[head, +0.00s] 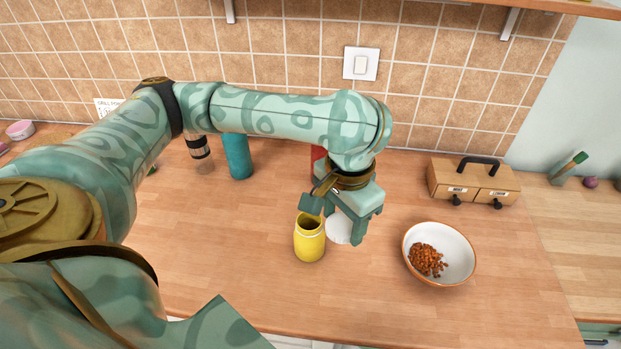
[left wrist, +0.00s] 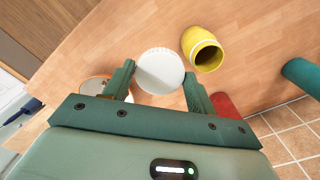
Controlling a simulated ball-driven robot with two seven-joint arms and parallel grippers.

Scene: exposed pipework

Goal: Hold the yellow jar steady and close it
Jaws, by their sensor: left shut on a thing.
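The yellow jar (head: 309,242) stands upright on the wooden counter with its mouth open and dark inside. It also shows in the left wrist view (left wrist: 201,48). My left gripper (head: 335,224) is just right of the jar, pointing down. It is shut on a round white lid (head: 338,231), which is between its fingers in the left wrist view (left wrist: 160,72). The lid is beside the jar, not on it; whether it touches the counter I cannot tell. Nothing grips the jar. My right gripper is not in view.
A bowl of brown pieces (head: 455,243) stands right of the gripper. A wooden drawer box (head: 474,183) is behind it. A teal cylinder (head: 237,157) and a partly hidden red object (head: 317,156) stand toward the tiled wall. The counter left of the jar is clear.

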